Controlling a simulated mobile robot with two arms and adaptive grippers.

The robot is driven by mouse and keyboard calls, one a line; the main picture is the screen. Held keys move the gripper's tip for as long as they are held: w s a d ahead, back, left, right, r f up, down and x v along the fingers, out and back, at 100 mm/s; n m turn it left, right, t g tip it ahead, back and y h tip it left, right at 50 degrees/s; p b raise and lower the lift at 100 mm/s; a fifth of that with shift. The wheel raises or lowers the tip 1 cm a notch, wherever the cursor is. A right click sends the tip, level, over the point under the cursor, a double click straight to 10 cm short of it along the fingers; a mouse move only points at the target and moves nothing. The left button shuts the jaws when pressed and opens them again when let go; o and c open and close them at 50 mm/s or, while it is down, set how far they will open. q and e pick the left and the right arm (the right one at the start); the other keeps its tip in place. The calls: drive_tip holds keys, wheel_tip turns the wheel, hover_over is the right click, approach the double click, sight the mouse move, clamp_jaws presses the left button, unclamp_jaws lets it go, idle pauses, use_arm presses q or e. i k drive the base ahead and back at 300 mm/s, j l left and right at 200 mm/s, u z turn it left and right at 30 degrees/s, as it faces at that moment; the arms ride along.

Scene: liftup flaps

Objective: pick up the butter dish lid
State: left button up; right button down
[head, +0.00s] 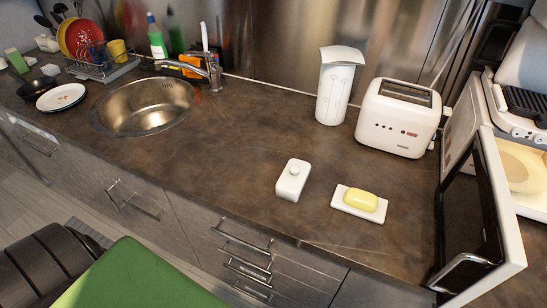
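The white butter dish lid (293,181) stands on the brown countertop, with a small round knob on top. To its right, apart from it, the white butter dish base (359,204) lies flat with a yellow block of butter (361,200) on it. Neither of my grippers shows in the head view.
A white toaster (398,118) and a white canister (337,87) stand behind the dish. A microwave with its door (474,215) open is at the right. The sink (147,106) is at the left. The counter around the lid is clear. Drawer handles (244,243) stick out below the edge.

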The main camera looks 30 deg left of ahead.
sight(292, 183)
drive_tip(key=j+u, duration=0.1)
drive_tip(key=u, duration=0.6)
drive_tip(key=k+j, duration=0.05)
